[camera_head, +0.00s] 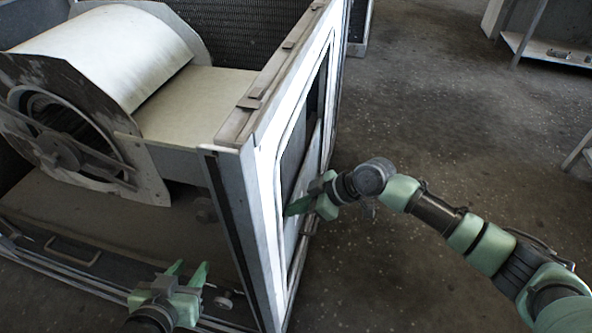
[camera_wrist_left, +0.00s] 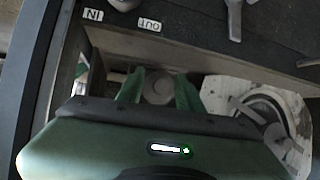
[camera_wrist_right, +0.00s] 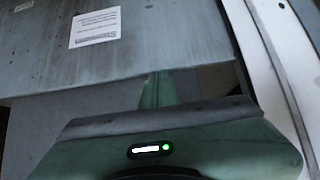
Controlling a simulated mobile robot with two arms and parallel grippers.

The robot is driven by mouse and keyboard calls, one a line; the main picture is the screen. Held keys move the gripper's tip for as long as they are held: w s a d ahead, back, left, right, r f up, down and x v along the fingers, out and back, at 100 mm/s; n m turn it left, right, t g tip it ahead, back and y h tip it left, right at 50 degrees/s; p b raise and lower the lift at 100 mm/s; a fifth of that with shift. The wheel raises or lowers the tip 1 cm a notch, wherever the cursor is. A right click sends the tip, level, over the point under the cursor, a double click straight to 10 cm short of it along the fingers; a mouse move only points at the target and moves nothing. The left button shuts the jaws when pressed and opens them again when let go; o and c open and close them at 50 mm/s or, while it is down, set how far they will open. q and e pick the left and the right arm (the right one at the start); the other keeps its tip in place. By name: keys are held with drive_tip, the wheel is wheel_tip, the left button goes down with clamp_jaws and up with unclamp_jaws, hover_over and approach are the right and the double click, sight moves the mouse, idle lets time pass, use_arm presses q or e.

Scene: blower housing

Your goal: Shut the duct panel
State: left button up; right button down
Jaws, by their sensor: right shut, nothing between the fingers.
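The duct panel (camera_wrist_right: 150,52) is a worn grey metal sheet with a white printed label in the right wrist view. In the head view it shows partly as a light sheet (camera_head: 309,162) in the white-framed side opening of the housing. My right gripper (camera_head: 293,207) is shut and empty, its fingertips at this opening, close to the panel. I cannot tell whether they touch it. In the right wrist view the closed fingers (camera_wrist_right: 156,88) overlap the panel's lower edge. My left gripper (camera_head: 188,272) is open in front of the housing, with a round knob (camera_wrist_left: 158,88) beyond its fingers.
The blower drum (camera_head: 125,50) sits inside the open-fronted housing. IN and OUT labels (camera_wrist_left: 150,24) show in the left wrist view. A low drawer or tray handle (camera_head: 72,250) lies at the front left. The floor to the right is clear; a shelf (camera_head: 550,48) stands at the back right.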

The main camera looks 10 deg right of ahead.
drive_tip(key=shift+s+f, duration=0.15)
drive_tip(key=shift+f, duration=0.15)
